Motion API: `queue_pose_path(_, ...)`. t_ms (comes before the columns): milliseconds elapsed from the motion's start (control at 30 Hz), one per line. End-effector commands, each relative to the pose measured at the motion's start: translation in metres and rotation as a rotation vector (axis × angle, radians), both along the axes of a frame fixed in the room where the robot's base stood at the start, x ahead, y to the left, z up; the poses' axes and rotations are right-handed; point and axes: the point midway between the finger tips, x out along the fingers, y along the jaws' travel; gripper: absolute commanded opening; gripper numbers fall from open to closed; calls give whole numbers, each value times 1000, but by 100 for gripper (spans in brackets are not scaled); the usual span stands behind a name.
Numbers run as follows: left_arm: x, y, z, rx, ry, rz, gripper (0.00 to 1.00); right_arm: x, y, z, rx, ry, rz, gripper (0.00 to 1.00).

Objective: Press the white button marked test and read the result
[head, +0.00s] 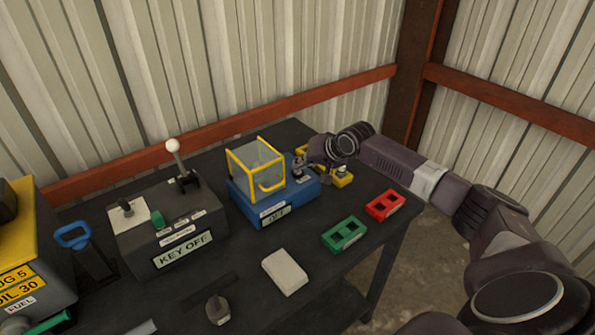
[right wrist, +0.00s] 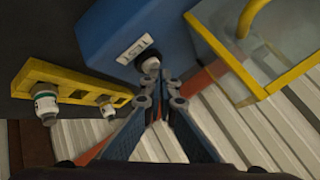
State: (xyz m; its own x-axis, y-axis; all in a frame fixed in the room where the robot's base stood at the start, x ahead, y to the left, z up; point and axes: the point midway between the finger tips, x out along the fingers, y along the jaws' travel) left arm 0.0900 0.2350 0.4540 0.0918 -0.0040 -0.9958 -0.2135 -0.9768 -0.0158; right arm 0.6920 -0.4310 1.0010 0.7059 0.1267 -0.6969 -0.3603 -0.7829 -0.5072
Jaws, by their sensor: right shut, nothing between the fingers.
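The blue tester (head: 240,205) stands on the dark bench, with a yellow-framed clear guard (head: 256,168) on top. A small display (head: 275,217) is on its front face; its text is too small to read surely. My right gripper (head: 303,166) is at the tester's right end. Its shut, empty fingertips (right wrist: 160,88) are close to the button; I cannot tell whether they touch it. My left gripper is out of view.
A yellow rack (right wrist: 68,82) holding plugs lies close beside the gripper. Green (head: 345,235) and red (head: 384,205) trays and a pale block (head: 285,271) lie in front. The ribbed wall is behind.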

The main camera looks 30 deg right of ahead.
Motion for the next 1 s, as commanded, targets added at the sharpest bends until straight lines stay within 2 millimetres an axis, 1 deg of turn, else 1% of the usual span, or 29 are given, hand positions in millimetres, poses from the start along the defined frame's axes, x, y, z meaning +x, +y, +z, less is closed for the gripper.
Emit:
queue_pose_path(467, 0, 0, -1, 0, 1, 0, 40, 0, 0, -6, 1, 1, 0, 0)
queue_pose_path(700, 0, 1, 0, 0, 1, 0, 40, 0, 1, -6, 0, 1, 1, 0)
queue_pose_path(833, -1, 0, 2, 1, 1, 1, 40, 0, 1, -4, 1, 2, 1, 0)
queue_pose_path(1000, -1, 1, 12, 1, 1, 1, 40, 0, 1, 5, 1, 2, 0, 0)
